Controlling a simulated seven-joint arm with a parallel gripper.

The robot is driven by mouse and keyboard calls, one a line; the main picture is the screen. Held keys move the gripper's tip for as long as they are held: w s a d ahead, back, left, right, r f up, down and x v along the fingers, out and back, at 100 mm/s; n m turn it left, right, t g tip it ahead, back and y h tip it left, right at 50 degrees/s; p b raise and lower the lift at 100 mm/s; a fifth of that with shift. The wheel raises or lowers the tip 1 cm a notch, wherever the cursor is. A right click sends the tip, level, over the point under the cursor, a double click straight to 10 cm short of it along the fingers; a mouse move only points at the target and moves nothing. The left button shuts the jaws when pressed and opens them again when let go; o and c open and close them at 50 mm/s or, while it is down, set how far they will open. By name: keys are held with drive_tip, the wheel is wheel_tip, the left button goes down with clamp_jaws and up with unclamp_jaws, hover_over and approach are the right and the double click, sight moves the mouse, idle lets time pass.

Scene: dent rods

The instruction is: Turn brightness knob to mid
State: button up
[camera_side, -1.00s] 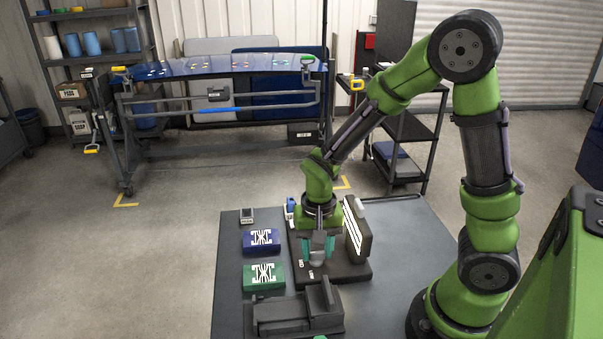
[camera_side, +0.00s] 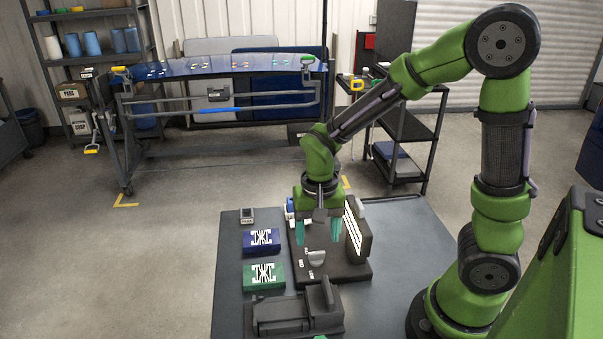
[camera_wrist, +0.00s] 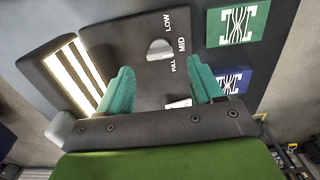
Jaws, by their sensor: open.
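The brightness knob (camera_side: 316,258) is a small grey half-round grip on a dark base plate (camera_side: 345,272). In the wrist view the knob (camera_wrist: 159,50) sits beside the white labels LOW, MID (camera_wrist: 181,45) and FULL. I cannot tell exactly which mark it points to. The light panel (camera_side: 352,232) stands upright on the plate, its white strips lit; they also show in the wrist view (camera_wrist: 75,72). My gripper (camera_side: 318,238) is above the knob, pointing down, its green fingers spread apart and empty. In the wrist view the gripper (camera_wrist: 162,70) is open, with both fingers clear of the knob.
A blue block (camera_side: 261,240) and a green block (camera_side: 263,276) with white patterns lie left of the plate. A dark grey fixture (camera_side: 298,312) stands in front. A small grey device (camera_side: 247,216) lies behind the blue block. The bench's right part is clear.

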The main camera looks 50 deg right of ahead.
sight(316, 252)
wheel_tip(316, 252, up, 12)
idle(0.3)
drive_tip(key=shift+r, duration=0.1)
drive_tip(key=s+a+r+n+t+y, duration=0.2)
drive_tip(key=s+r+n+t, duration=0.1)
drive_tip(key=s+n+t, duration=0.2)
drive_tip(key=shift+s+r+t, duration=0.3)
drive_tip(key=shift+s+t, duration=0.45)
drive_tip(key=shift+t, duration=0.35)
drive_tip(key=shift+c, duration=0.3)
